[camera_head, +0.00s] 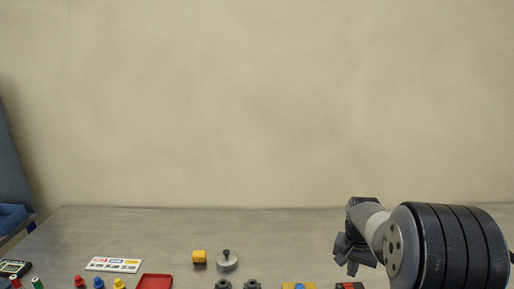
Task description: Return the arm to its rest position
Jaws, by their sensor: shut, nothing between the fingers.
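My gripper (346,254) is at the right of the head view, at the end of my arm, over the right part of the grey table (170,225). Its dark fingers are shut with nothing between them. It is apart from the small objects on the table. My wrist and forearm fill the lower right corner and hide the table behind them.
A red tray (155,281), a label card (114,265) and several small coloured pieces lie at front left. A blue bin (12,216) is at far left. The back of the table is clear.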

